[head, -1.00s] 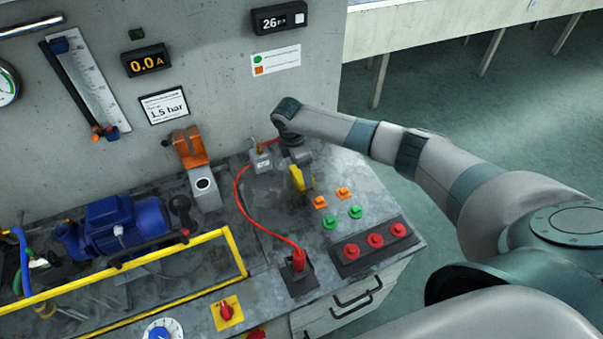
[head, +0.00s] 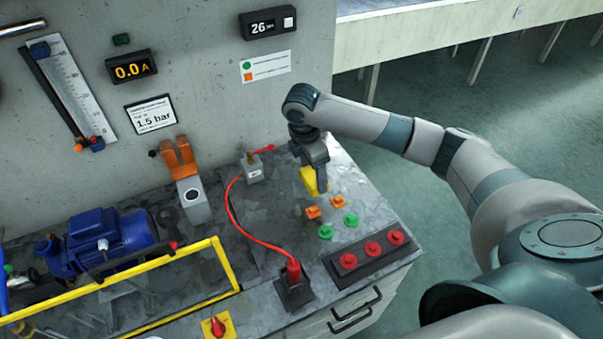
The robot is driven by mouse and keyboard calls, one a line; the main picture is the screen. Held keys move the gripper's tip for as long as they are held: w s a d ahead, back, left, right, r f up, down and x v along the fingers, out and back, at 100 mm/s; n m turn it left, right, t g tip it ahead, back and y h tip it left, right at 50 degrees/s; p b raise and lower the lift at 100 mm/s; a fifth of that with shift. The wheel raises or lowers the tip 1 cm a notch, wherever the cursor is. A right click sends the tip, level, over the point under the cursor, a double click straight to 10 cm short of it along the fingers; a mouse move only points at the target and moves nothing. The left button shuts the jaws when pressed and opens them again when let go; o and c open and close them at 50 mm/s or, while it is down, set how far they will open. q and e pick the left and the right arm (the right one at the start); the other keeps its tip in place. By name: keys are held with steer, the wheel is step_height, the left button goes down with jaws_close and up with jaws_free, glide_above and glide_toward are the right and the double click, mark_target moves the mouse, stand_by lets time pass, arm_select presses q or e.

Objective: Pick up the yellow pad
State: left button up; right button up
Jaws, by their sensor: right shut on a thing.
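The yellow pad (head: 309,181) is a small flat block at the right part of the grey bench. My right gripper (head: 319,183) points down from the wrist and is shut on the pad. The gripper's near finger covers part of the pad. I cannot tell how far the pad is above the bench top. My left gripper is not in the head view.
Orange pieces (head: 338,202) and green pieces (head: 351,220) lie just in front of the pad. A black strip with red knobs (head: 373,249) is at the bench's front right. A red cable (head: 232,212) curves to a socket (head: 293,290). A blue pump (head: 105,240) stands left.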

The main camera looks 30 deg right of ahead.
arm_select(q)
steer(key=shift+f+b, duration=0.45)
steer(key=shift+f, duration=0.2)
arm_select(e)
steer(key=shift+s+d+r, duration=0.25)
steer(key=shift+s+r, duration=0.2)
steer(key=shift+s, duration=0.25)
steer(key=shift+s+d+r, duration=0.2)
steer(key=shift+s+r, duration=0.2)
steer(key=shift+s, duration=0.25)
steer(key=shift+s+d+r, duration=0.25)
steer(key=shift+s+r, duration=0.2)
steer(key=shift+s, duration=0.25)
steer(key=shift+o, duration=0.7)
